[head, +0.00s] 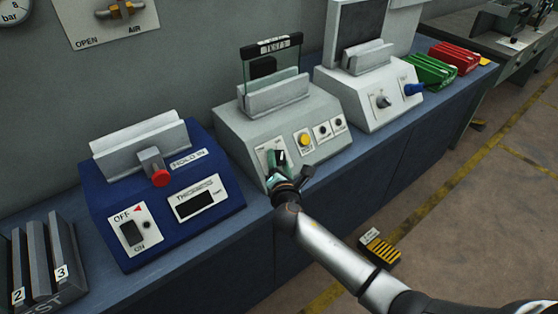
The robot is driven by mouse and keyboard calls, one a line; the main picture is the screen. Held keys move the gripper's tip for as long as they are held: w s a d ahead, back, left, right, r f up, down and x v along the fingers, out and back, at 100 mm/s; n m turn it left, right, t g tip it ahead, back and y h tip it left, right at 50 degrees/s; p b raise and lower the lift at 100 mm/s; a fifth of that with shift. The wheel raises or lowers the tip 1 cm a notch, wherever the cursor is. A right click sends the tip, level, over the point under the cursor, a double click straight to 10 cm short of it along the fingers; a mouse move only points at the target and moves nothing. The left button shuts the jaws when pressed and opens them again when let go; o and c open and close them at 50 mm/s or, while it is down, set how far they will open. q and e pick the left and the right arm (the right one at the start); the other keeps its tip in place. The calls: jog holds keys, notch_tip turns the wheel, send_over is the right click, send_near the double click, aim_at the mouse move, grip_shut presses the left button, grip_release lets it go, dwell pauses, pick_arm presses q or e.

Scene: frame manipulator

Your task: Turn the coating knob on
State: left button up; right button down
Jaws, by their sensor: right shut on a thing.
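My right gripper (278,168) reaches in from the lower right to the front left of the middle grey machine (232,121). It is shut on a small dark knob at a white control plate (262,152). The gripper covers most of the knob and part of the plate, so the knob's setting and label cannot be read. To the right on the same sloped face are a yellow button (304,140) and two small dark controls (323,131). A clear plate marked TEST 1 (272,46) stands in this machine's slot. My left gripper is not in view.
A blue thickness gauge (100,218) with a red knob (161,178) stands left; a dark rack (42,265) is beyond it. Another grey machine (350,92) and green (430,70) and red (455,57) holders stand right. A yellow-striped pedal (380,250) lies on the floor.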

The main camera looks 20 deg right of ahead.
jog(key=shift+c, duration=1.2)
grip_release()
jog(key=shift+s, duration=0.15)
jog(key=v, duration=1.2)
jog(key=shift+s, duration=0.1)
jog(key=s+d+f+m+g+y, duration=0.1)
jog(key=s+f+m+g+y, duration=0.4)
jog(key=s+f+m, duration=1.4)
jog(key=s+m+g, duration=0.1)
jog(key=s+m, duration=0.1)
jog(key=m, duration=0.1)
jog(key=shift+d+f+m, duration=0.15)
jog(key=shift+f+m, duration=0.1)
jog(key=shift+m, duration=0.05)
